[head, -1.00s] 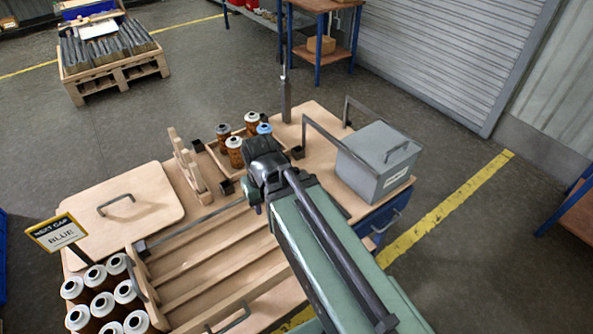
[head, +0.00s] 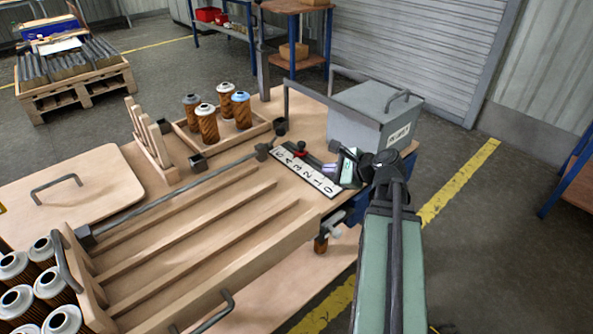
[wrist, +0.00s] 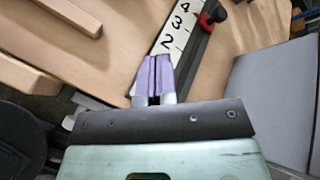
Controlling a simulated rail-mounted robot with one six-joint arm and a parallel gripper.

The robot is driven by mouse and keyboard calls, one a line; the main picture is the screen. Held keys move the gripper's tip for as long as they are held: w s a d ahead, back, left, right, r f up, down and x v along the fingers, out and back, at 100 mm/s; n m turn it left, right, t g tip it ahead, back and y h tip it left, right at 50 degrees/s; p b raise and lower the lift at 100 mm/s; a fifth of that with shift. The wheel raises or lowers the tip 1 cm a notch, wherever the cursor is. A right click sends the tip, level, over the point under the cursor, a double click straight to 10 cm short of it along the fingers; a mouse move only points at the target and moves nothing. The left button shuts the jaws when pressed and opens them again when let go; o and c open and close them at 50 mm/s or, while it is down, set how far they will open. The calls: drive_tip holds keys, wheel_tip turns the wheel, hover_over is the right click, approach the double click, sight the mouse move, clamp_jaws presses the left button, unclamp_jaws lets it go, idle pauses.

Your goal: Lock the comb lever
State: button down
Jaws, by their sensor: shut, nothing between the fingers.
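My gripper (head: 347,168) is shut and empty, with its purple fingertips just above the near end of a numbered white strip (head: 305,177). In the wrist view the shut fingertips (wrist: 157,62) cover part of this strip, below the digit 2. A red knob (head: 300,148) sits on the dark rail beside the strip; it also shows in the wrist view (wrist: 214,14). A slotted wooden comb (head: 151,138) stands at the back left. A grey bar (head: 178,190) runs along the grooved wooden tray (head: 190,235). I cannot tell which part is the comb lever.
A grey lidded box (head: 372,112) stands right behind my gripper, with a metal frame (head: 285,100) beside it. Several cartridges stand in a shallow wooden tray (head: 185,140) at the back, and more at front left. A wooden lid (head: 75,190) with a handle lies at left.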

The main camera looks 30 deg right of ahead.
drive_tip(key=r+m+t, duration=0.1)
drive_tip(key=m, duration=0.1)
drive_tip(key=w+r+m+t, duration=0.1)
drive_tip(key=m, duration=0.2)
drive_tip(key=w+r+m+t+p, duration=0.1)
drive_tip(key=r+m, duration=0.1)
drive_tip(key=m, duration=0.1)
drive_tip(key=shift+d, duration=0.35)
drive_tip(key=b+x, duration=0.3)
drive_tip(key=x, duration=0.6)
drive_tip(key=shift+w+a+f, duration=0.1)
drive_tip(key=shift+w+f, duration=0.1)
drive_tip(key=shift+w, duration=0.05)
drive_tip(key=shift+w+a+r+p, duration=0.3)
drive_tip(key=shift+w+r, duration=0.05)
drive_tip(key=shift+w, duration=0.25)
drive_tip(key=shift+w+a+r+p, duration=0.25)
drive_tip(key=shift+w+r+p, duration=0.1)
drive_tip(key=shift+w, duration=0.2)
drive_tip(key=shift+w+a+r+p, duration=0.3)
drive_tip(key=shift+w, duration=0.3)
